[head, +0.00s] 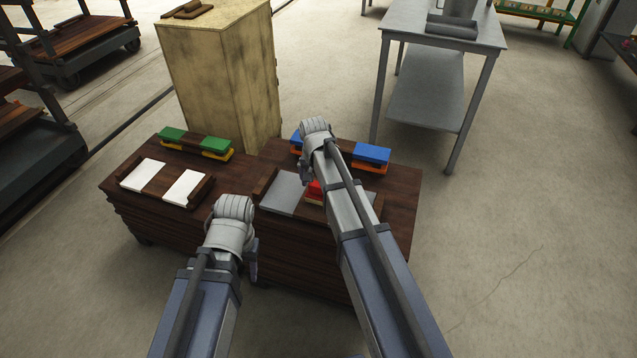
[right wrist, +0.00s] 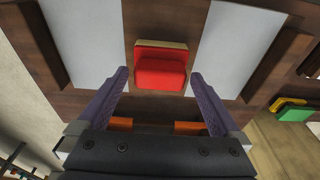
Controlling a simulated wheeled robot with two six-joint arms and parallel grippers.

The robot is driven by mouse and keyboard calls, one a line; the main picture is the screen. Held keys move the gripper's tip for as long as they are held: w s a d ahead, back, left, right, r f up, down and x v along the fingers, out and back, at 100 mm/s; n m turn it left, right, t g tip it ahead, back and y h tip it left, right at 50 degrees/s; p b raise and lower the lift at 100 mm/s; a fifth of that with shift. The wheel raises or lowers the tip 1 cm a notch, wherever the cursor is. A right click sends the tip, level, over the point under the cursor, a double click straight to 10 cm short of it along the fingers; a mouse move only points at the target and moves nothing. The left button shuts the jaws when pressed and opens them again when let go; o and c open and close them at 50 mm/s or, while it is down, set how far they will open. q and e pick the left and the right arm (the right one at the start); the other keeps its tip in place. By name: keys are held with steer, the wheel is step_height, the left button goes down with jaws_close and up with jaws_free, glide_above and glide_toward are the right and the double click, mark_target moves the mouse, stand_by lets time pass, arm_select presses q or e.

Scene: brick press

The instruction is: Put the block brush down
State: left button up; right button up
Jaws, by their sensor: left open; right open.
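The block brush appears to be the red block with a tan layer (right wrist: 160,72), lying flat between two pale grey plates in the right wrist view. In the head view its red part (head: 314,187) is mostly hidden by my right arm. My right gripper (right wrist: 160,78) is open, its two fingers apart on either side of the red block, with visible gaps and no contact that I can see. My left gripper (head: 252,264) hangs in front of the dark wooden bench; its fingers are barely visible.
The dark bench (head: 400,190) carries green-topped pieces (head: 216,144), blue-topped pieces (head: 372,153), white plates (head: 186,187) and a grey plate (head: 284,193). A tall wooden box (head: 220,80) stands behind. A grey metal table (head: 440,35) stands back right. The floor at right is clear.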

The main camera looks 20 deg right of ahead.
mark_target(317, 197)
step_height(317, 197, up, 11)
steer(key=s+p, duration=0.1)
steer(key=p, duration=0.9)
steer(key=s+a+n, duration=0.5)
steer(key=s+a, duration=0.1)
steer(key=s, duration=0.5)
steer(key=s+a+n+g, duration=0.1)
steer(key=s+a+n, duration=0.4)
steer(key=s, duration=0.6)
steer(key=shift+s+a+f+n+g, duration=0.2)
steer(key=shift+s+a+n+g, duration=0.15)
steer(key=shift+a, duration=0.65)
step_height(317, 197, up, 8)
steer(key=p, duration=0.8)
steer(key=shift+r, duration=0.25)
